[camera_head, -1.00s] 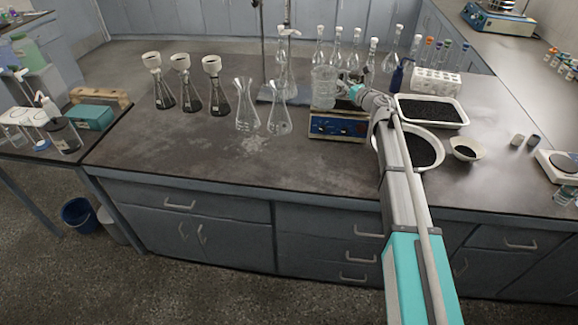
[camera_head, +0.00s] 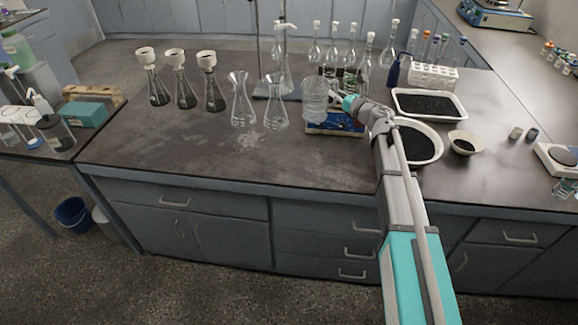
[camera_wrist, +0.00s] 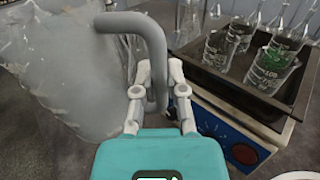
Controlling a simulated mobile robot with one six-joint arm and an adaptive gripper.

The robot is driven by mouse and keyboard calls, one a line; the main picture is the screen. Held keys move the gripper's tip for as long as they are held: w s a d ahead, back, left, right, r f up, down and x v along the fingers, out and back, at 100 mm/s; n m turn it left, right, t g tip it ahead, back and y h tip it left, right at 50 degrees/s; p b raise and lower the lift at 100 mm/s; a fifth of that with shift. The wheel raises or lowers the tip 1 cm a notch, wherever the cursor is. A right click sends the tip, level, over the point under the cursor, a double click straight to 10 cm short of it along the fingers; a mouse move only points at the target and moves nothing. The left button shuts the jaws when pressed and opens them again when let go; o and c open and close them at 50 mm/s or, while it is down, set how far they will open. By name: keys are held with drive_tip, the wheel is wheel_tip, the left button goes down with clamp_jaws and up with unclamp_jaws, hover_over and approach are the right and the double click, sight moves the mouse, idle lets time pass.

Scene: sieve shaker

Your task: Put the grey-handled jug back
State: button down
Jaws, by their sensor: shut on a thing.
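The grey-handled jug is a clear, ribbed vessel (camera_head: 315,98), just left of the blue-fronted device (camera_head: 335,130) in the head view. It fills the left of the wrist view (camera_wrist: 62,75), with its thick grey handle (camera_wrist: 152,40) pointing towards me. My gripper (camera_head: 340,97) is shut on that handle; the fingers (camera_wrist: 158,88) close around its lower part in the wrist view. The jug looks upright. I cannot tell whether its base touches the bench. The device's dark tray (camera_wrist: 215,88) holds glass beakers (camera_wrist: 270,68), one with something green in it.
Two empty conical flasks (camera_head: 274,105) stand close left of the jug. Flasks with white funnels (camera_head: 181,85) are farther left. A retort stand (camera_head: 258,50) and volumetric flasks are behind. White trays of black grains (camera_head: 427,105) lie right. The front left bench is bare.

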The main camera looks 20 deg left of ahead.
drive_tip(key=s+d+f+n+g+b, duration=0.1)
drive_tip(key=s+f, duration=0.1)
drive_tip(key=s, duration=0.5)
drive_tip(key=s+d+f+n+g+y+b, duration=0.1)
drive_tip(key=s+f+b, duration=0.1)
drive_tip(key=s, duration=0.6)
drive_tip(key=shift+s+g+b, duration=0.2)
drive_tip(key=shift+g+b, duration=0.1)
drive_tip(key=shift+g, duration=0.1)
drive_tip(key=w+a+f+b, duration=0.8)
drive_tip(key=a+f+b, duration=0.1)
drive_tip(key=shift+w+a, duration=0.35)
drive_tip(key=shift+w, duration=0.05)
drive_tip(key=shift+f, duration=0.1)
drive_tip(key=shift+w+a+f+b, duration=0.25)
drive_tip(key=shift+f+b, duration=0.2)
drive_tip(key=shift+b, duration=0.05)
drive_tip(key=shift+f+b, duration=1.5)
